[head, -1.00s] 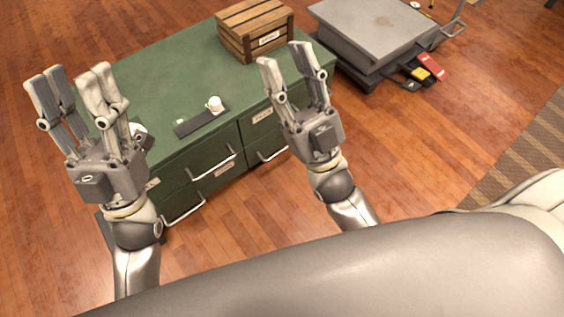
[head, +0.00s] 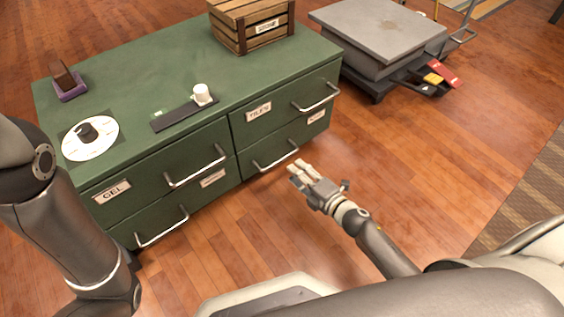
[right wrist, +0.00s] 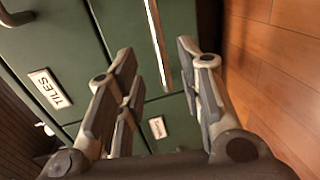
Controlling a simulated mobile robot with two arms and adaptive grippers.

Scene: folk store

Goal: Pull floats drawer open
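The green cabinet (head: 150,65) has two drawers on each side. The upper ones read GEL (head: 112,191) and TILES (head: 258,111); I cannot read the two lower labels, so which drawer is floats is unclear. All drawers look shut. My right gripper (head: 300,172) is open and empty, in front of the lower right drawer. In the right wrist view, the lower right drawer's bar handle (right wrist: 158,40) shows between the spread fingers, apparently not gripped.
On the cabinet top are a wooden crate (head: 252,24), a white cup (head: 201,95) on a dark strip, a round white dial (head: 91,141) and a purple-based block (head: 69,86). A grey platform cart (head: 378,38) stands at the right. Wooden floor ahead of the drawers is clear.

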